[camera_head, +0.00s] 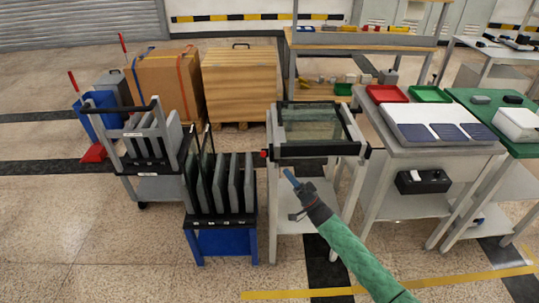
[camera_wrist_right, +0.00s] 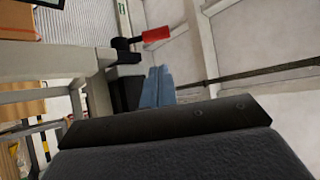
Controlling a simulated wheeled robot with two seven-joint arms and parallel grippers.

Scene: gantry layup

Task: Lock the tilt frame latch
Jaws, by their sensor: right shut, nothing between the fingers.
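The tilt frame (camera_head: 318,148) is a black frame with a glass pane (camera_head: 310,122), on a pale stand in the middle of the head view. A small red-tipped part, which looks like the latch (camera_head: 264,153), sits at its left front corner. In the right wrist view the red handle (camera_wrist_right: 156,34) on a black pivot shows above the fingertips. My right gripper (camera_head: 289,174) is in front of the stand, a little below and right of the red part. Its blue fingers (camera_wrist_right: 158,88) are shut and empty, apart from the red handle. My left gripper is out of view.
Left of the stand are a blue-based rack (camera_head: 222,220) with upright dark panels and a trolley (camera_head: 160,188). Right is a grey table (camera_head: 440,158) with dark blue panels, a red tray (camera_head: 386,94) and a green tray (camera_head: 429,94). Open floor lies in front.

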